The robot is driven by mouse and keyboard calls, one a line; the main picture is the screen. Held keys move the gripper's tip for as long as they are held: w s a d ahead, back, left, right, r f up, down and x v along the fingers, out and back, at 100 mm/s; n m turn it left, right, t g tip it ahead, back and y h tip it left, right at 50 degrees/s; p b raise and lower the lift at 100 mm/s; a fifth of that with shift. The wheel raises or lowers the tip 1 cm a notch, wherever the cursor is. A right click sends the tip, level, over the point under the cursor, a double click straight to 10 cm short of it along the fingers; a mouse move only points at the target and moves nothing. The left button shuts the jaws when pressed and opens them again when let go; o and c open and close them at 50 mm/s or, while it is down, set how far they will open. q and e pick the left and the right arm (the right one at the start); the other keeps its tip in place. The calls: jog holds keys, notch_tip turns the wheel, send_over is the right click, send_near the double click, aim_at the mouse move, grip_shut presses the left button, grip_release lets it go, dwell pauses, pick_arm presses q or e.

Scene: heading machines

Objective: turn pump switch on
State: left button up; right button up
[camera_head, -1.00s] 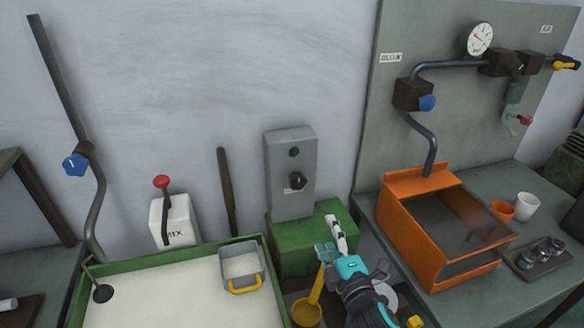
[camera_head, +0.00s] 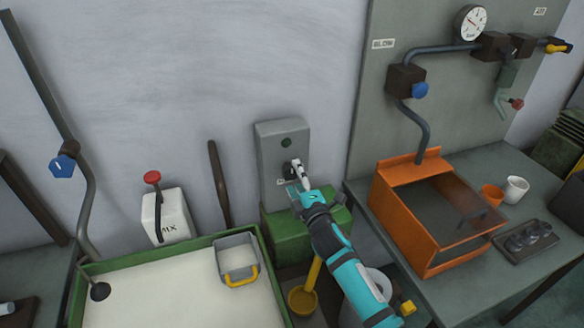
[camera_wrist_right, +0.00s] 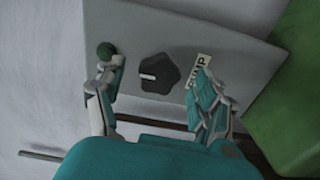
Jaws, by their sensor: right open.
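The grey pump switch box (camera_head: 270,160) stands upright against the wall on a green block. Its black knob (camera_wrist_right: 158,76) has a white pointer mark and lies between my right fingers in the right wrist view. The fingers are apart on either side of it, and contact cannot be told. A label reading PUMP (camera_wrist_right: 200,68) shows beside the right finger, partly covered. A dark green round lamp (camera_wrist_right: 105,50) is by the left finger. My right gripper (camera_head: 295,177) is open at the box and hides part of the knob in the head view. My left gripper is not in view.
An orange hopper (camera_head: 398,222) stands on the right table under pipes and a gauge.

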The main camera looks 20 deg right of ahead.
aim_at(294, 175)
jog(key=shift+w+a, duration=0.1)
jog(key=shift+w, duration=1.85)
jog(key=shift+s, duration=0.1)
jog(key=c, duration=1.2)
